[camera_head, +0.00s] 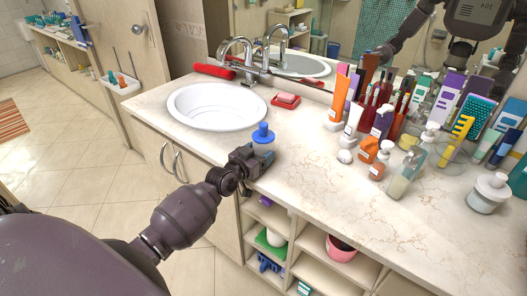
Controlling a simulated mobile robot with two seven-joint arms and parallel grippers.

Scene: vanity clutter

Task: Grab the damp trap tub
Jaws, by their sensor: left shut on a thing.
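A small tub with a blue knobbed top (263,134) and a paler lower part stands upright at the front edge of the vanity counter, right of the sink. It fits the damp trap tub, though no label is readable. My left gripper (260,155) is at its lower part, on the near side, and is shut on it. The fingers and the counter edge hide part of its base, so I cannot tell whether it touches the counter. My right gripper is not in view.
The sink (217,104) lies left of the tub, with a red soap dish (286,100) behind. Bottles, tubes and a yellow comb (456,141) crowd the counter's right side. Open shelves (318,273) lie below. The front middle counter is clear.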

